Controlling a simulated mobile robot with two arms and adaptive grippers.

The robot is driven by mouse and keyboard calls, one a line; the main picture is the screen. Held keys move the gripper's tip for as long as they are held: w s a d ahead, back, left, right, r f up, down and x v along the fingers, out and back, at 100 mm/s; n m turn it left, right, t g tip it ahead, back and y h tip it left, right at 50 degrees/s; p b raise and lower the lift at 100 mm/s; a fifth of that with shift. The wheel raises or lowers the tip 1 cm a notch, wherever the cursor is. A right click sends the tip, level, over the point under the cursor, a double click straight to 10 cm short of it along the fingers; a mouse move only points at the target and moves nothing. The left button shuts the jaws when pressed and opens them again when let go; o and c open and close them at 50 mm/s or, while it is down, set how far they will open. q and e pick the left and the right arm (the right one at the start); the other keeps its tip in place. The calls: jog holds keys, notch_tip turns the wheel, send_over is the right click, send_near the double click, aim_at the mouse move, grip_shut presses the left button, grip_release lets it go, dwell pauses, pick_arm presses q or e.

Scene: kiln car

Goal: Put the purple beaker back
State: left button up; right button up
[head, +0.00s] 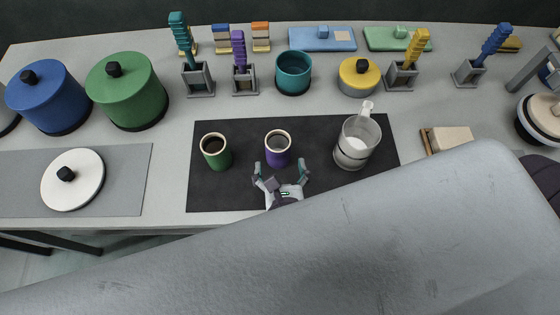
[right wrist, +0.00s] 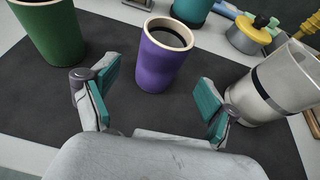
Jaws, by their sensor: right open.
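The purple beaker (head: 278,149) stands upright on the black mat (head: 240,196), with a cream rim and dark inside. It also shows in the right wrist view (right wrist: 160,63), just ahead of my right gripper. My right gripper (head: 281,178) is open and empty, its two teal-padded fingers (right wrist: 158,105) spread apart on the near side of the beaker. The beaker is not between the fingertips as far as I can see. My left gripper is not in view.
A green beaker (head: 216,152) stands left of the purple one, and a clear jug (head: 357,137) stands close on the right. Behind are a teal pot (head: 293,73), brush holders and a yellow-lidded pot (head: 358,78). Bare black mat lies at the front left.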

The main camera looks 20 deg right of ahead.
jog(key=shift+v, duration=0.8)
jog(key=v, duration=0.7)
jog(key=shift+s, duration=0.2)
jog(key=shift+r, duration=0.1)
